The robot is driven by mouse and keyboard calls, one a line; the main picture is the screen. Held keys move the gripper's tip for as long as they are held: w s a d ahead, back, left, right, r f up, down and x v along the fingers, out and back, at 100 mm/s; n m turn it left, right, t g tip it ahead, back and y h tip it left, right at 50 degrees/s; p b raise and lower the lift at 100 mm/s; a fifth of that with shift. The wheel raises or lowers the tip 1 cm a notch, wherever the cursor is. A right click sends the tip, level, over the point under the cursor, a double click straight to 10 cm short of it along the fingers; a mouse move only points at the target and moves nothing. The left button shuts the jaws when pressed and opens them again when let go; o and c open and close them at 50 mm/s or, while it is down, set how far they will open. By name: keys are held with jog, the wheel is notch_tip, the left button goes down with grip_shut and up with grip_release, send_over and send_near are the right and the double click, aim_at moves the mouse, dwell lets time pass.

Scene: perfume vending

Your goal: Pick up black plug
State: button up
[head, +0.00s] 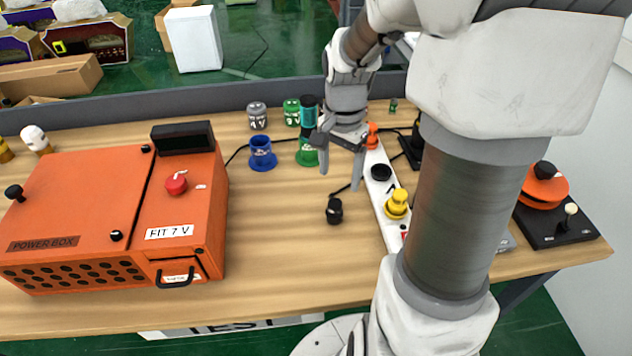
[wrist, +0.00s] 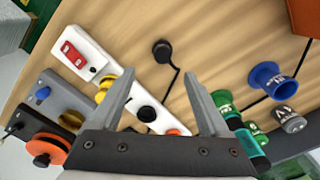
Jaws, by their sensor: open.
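The black plug (head: 334,210) stands on the bare wooden table, left of the white power strip (head: 393,232). It also shows in the wrist view as a round black piece (wrist: 162,49) with a black cable running from it. My gripper (head: 340,177) is open and empty, pointing down above the table beyond the plug in the head view. In the wrist view the plug lies ahead of the gap between my fingertips (wrist: 158,75), apart from both. A black round piece (head: 381,172) and a yellow plug (head: 396,204) sit on the strip.
An orange power box (head: 80,195) stands at the left. Blue (head: 262,153) and green (head: 306,152) spools and several cans are behind my gripper. A black base with an orange disc (head: 541,188) is at the right. The table in front of the plug is clear.

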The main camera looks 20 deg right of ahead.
aim_at(335, 202)
notch_tip(335, 202, down, 8)
jog(key=shift+r+b, duration=0.2)
jog(key=shift+b, duration=0.3)
notch_tip(335, 202, down, 5)
jog(key=shift+w+a+r+b, duration=0.1)
jog(key=shift+w+a+b, duration=0.05)
jog(key=shift+b, duration=0.3)
grip_shut()
